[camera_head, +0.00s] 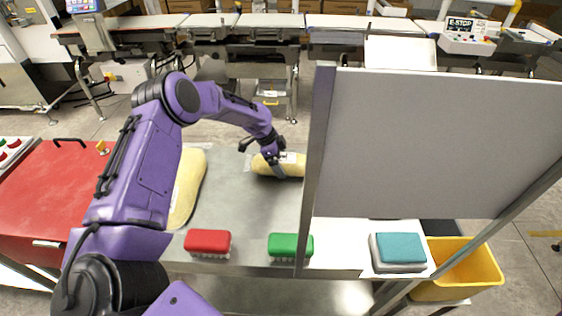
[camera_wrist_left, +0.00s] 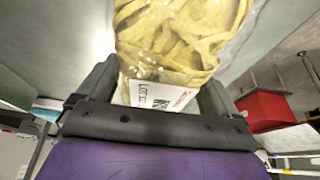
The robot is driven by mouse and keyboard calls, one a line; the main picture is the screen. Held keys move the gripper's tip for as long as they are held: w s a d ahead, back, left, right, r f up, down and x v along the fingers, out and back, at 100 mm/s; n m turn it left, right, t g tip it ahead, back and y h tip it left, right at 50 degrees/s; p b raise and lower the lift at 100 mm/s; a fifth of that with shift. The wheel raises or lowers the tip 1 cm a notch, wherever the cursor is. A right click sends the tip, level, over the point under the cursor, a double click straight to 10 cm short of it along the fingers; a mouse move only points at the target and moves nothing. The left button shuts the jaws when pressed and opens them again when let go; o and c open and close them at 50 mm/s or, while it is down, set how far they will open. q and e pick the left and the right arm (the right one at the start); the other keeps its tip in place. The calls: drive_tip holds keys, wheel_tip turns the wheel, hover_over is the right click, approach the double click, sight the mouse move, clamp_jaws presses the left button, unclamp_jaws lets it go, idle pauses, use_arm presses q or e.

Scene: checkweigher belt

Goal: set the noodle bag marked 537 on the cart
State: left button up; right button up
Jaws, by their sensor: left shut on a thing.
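My left gripper (camera_head: 272,158) is shut on a yellow noodle bag (camera_head: 292,166), low over the grey metal tabletop (camera_head: 245,215). I cannot tell whether the bag touches the top. In the left wrist view the clear bag of flat yellow noodles (camera_wrist_left: 180,45) sits between the two fingers, with a white label (camera_wrist_left: 162,97). The label print starts with "LOT", but its number is too small to read surely. A second yellow bag (camera_head: 187,185) lies on the tabletop at left, partly hidden by my arm. I cannot tell which surface is the cart. My right gripper is out of view.
An upright grey panel (camera_head: 420,140) blocks the right side. Red (camera_head: 208,241) and green (camera_head: 290,245) brushes lie at the front edge. A teal-topped stack (camera_head: 399,249) and yellow bin (camera_head: 465,268) are at right. A red cabinet (camera_head: 50,195) stands left; the conveyor (camera_head: 270,22) is behind.

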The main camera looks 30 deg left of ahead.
use_arm(q)
drive_tip(key=shift+f, duration=0.3)
drive_tip(key=shift+w+f, duration=0.3)
drive_tip(key=shift+f, duration=0.1)
drive_tip(key=o, duration=1.1)
drive_tip(key=shift+s, duration=0.1)
drive_tip(key=shift+s+r, duration=0.1)
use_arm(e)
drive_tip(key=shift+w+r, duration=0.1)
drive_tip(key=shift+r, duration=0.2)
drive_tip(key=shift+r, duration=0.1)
use_arm(q)
drive_tip(key=shift+a+r, duration=0.2)
drive_tip(key=shift+r, duration=0.2)
drive_tip(key=b+v, duration=0.2)
drive_tip(key=v, duration=0.9)
drive_tip(key=shift+b, duration=0.3)
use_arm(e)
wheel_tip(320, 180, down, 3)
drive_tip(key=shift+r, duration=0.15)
